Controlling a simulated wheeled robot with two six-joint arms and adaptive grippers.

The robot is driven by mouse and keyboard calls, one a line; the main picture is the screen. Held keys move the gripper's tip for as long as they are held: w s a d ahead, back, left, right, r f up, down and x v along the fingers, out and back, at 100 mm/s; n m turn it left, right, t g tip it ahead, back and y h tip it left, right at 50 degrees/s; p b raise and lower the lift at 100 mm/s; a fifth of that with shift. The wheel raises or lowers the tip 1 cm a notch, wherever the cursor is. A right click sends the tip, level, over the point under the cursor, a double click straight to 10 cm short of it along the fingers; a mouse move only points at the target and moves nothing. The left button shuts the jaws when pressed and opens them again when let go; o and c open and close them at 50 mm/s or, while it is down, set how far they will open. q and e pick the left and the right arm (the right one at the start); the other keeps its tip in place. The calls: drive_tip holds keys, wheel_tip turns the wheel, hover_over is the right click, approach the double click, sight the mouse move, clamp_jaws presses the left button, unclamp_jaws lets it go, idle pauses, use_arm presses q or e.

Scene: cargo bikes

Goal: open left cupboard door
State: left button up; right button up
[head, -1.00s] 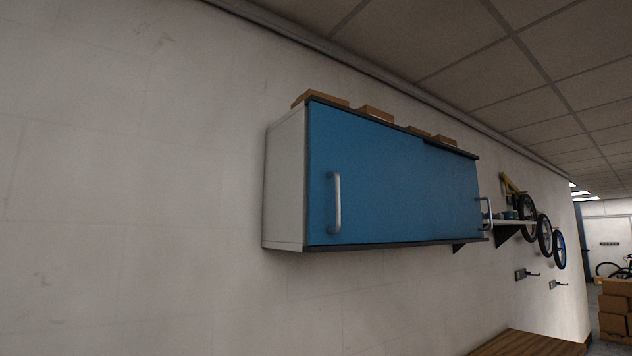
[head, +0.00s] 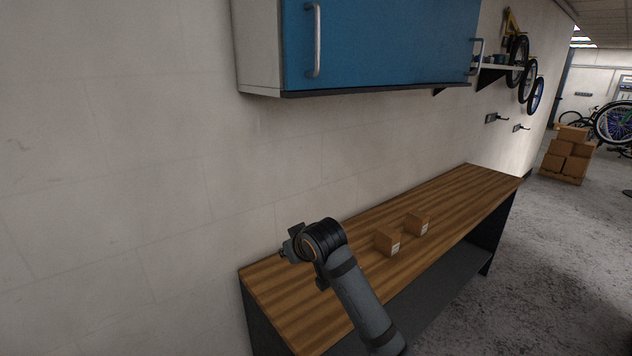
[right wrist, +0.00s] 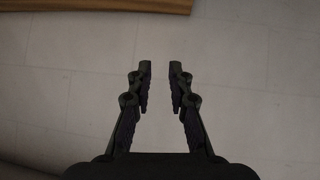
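The blue cupboard hangs on the wall at the top of the head view, its upper part cut off. Its left door (head: 375,45) is shut and has a vertical silver handle (head: 314,42) near its left edge. A second handle (head: 475,57) shows at the right end. One of my arms reaches up from the bottom of the head view, apparently the right, with its gripper (head: 287,250) well below the cupboard and apart from the handle. In the right wrist view the right gripper (right wrist: 160,85) is open, with nothing between its fingers. My left gripper is out of view.
A wooden workbench (head: 300,290) stands below the cupboard, with two small cardboard boxes (head: 387,243) on it. Wall hooks (head: 494,118) and hanging wheels (head: 528,85) are at the right. The wall between cupboard and bench is clear.

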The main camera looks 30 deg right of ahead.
sight(319, 28)
wheel_tip(319, 28, up, 22)
drive_tip(key=w+d+t, duration=0.2)
drive_tip(key=d+t, duration=0.1)
drive_tip(key=s+d+r+m+t, duration=0.15)
drive_tip(key=s+r, duration=0.25)
drive_tip(key=r, duration=0.5)
drive_tip(key=s+d+r+t+h, duration=0.1)
drive_tip(key=s+r+t, duration=0.1)
drive_tip(key=s+r, duration=0.5)
drive_tip(key=s+d+r+t, duration=0.1)
drive_tip(key=s+r, duration=0.1)
drive_tip(key=r, duration=1)
drive_tip(key=w+p, duration=0.2)
drive_tip(key=w, duration=0.1)
drive_tip(key=w+d+p, duration=0.1)
drive_tip(key=w+p, duration=0.1)
drive_tip(key=w, duration=0.1)
drive_tip(key=w+p, duration=0.2)
drive_tip(key=w, duration=0.2)
drive_tip(key=shift+w+d+f, duration=0.1)
drive_tip(key=shift+d+f, duration=0.05)
drive_tip(key=shift+d, duration=0.05)
drive_tip(key=shift+w+f, duration=0.15)
drive_tip(key=shift+w, duration=0.3)
drive_tip(key=shift+s, duration=0.1)
drive_tip(key=c, duration=0.3)
clamp_jaws()
